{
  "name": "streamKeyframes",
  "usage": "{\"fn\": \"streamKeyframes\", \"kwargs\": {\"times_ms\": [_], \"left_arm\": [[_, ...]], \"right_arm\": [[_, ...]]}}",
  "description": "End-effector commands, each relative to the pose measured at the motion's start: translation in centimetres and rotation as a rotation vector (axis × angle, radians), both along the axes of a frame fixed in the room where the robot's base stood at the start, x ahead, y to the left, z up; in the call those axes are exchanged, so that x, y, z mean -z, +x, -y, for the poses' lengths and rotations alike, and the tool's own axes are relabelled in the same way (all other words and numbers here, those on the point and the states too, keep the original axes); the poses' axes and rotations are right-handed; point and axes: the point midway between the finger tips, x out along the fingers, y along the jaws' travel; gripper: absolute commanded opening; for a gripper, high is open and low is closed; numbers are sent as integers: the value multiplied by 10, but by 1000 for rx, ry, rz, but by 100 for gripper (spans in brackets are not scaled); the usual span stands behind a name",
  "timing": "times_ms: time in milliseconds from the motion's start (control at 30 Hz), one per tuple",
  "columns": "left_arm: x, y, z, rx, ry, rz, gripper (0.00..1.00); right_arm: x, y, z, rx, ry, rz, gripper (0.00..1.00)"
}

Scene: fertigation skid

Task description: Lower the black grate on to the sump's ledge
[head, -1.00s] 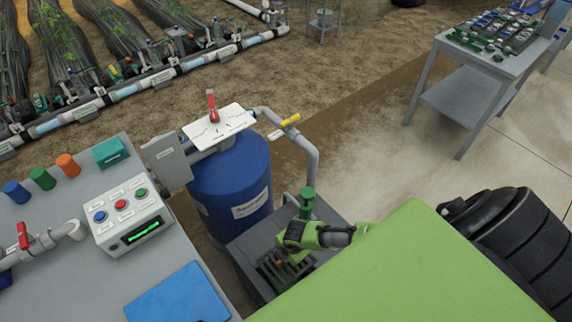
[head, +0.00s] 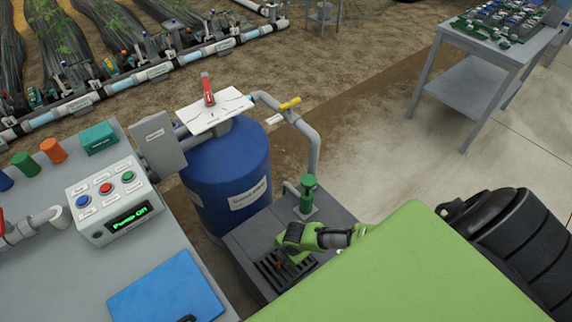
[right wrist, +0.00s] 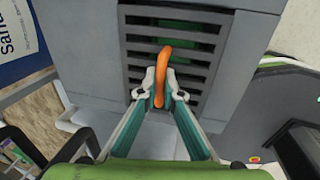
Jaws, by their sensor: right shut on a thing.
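The black grate (head: 268,274) shows in the head view over the opening in the grey sump's top (head: 240,240), partly hidden by my right arm. In the right wrist view the slatted grate (right wrist: 195,73) lines up squarely with the sump's opening, with the grey top (right wrist: 240,60) around it. It looks about level; I cannot tell whether it touches the ledge. My right gripper (right wrist: 160,92) is shut on the orange loop handle (right wrist: 159,72) at the grate's middle. My left gripper is in neither view.
A grey bench (head: 90,262) with a control box (head: 113,201) is at left. A black ribbed tank (head: 515,240) is at right.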

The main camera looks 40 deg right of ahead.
Motion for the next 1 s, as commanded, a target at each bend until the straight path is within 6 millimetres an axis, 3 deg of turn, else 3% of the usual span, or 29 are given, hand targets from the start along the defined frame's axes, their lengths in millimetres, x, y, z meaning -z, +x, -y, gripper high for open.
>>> {"fn": "streamKeyframes", "kwargs": {"times_ms": [33,600,1000], "left_arm": [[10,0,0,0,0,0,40],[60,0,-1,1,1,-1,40],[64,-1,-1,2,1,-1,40]], "right_arm": [[10,1,0,0,0,1,0],[64,1,0,0,0,0,0],[68,1,0,0,0,1,0]]}}
